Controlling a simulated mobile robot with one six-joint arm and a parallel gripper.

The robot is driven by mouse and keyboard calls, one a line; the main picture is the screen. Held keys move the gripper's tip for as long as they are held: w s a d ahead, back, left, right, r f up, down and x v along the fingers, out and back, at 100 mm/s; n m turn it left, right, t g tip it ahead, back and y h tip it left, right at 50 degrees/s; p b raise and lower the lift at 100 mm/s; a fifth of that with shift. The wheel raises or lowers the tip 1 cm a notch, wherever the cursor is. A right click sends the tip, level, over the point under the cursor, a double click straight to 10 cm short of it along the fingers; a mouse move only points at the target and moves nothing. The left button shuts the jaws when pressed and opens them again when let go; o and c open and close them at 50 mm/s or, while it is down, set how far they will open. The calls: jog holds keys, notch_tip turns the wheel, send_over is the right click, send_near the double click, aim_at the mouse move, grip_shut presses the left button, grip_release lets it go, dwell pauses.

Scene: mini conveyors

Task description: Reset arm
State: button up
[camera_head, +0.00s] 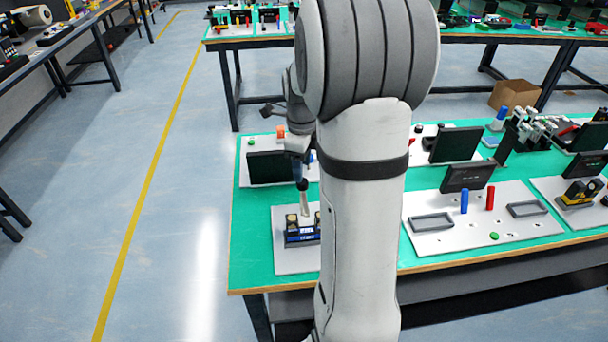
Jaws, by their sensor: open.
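My arm stands upright in the middle of the picture and hides much of the table behind it. My gripper (303,208) points down at the left part of the green-topped table. It is small in the picture and partly covered by my arm; nothing is seen held in it. Just below it, a small blue and black mini conveyor (300,238) with tan round ends sits on a light grey plate (293,262). Whether the gripper touches the mini conveyor cannot be told. The conveyor's right side is hidden behind my arm.
The green table (250,240) also carries a dark screen (268,168), a plate with a blue cylinder (464,202) and a red cylinder (490,197), and another dark screen (467,177). A cardboard box (514,95) lies behind. The floor on the left is clear.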

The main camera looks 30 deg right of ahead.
jog(key=shift+r, duration=1.35)
